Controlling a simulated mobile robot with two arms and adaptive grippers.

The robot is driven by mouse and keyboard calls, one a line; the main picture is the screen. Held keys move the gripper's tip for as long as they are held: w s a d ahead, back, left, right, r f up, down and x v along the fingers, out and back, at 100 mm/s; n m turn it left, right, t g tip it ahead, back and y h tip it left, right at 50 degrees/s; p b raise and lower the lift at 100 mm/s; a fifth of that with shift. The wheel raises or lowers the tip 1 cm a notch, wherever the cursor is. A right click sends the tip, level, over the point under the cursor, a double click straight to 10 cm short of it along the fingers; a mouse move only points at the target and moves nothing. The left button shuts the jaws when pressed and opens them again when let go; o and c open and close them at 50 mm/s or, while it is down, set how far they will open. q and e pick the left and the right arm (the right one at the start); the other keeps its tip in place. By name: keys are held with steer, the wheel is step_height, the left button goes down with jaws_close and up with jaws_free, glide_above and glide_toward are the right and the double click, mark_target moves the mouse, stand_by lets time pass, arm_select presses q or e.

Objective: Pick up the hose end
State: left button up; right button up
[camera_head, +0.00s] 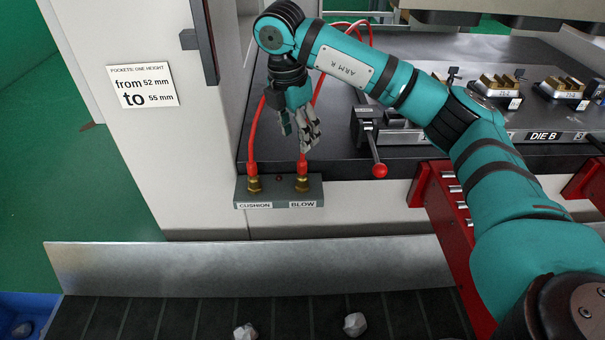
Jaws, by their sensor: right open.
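Two red hoses run down to a grey block (279,190) on the front of the press bed. One hose end (252,168) sits on the brass fitting labelled CUSHION. The other hose end (302,162) sits on the brass fitting labelled BLOW. My right gripper (297,137) is open and points down just above the BLOW hose end. Its fingers hide part of that hose, and I cannot tell whether they touch it. My left gripper is not in view.
A lever with a red knob (379,170) sticks out right of the block. A red rack (447,205) stands farther right, beneath my right arm. The white cabinet (165,150) is at left.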

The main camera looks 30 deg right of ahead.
mark_target(302, 163)
steer(key=f, duration=0.3)
steer(key=d+f, duration=0.1)
steer(key=f, duration=0.1)
steer(key=f+p, duration=0.1)
steer(key=f, duration=0.2)
steer(key=shift+w+d+f, duration=0.15)
steer(key=shift+w+f, duration=0.1)
steer(key=shift+f, duration=0.05)
steer(key=shift+w+d+f+p, duration=0.15)
steer(key=shift+f+p, duration=0.25)
steer(key=shift+f, duration=0.2)
steer(key=f, duration=0.2)
steer(key=f+p, duration=0.1)
steer(key=f, duration=0.1)
steer(key=shift+w+d, duration=0.3)
steer(key=shift+d, duration=0.1)
steer(key=shift+c, duration=0.3)
jaws_close()
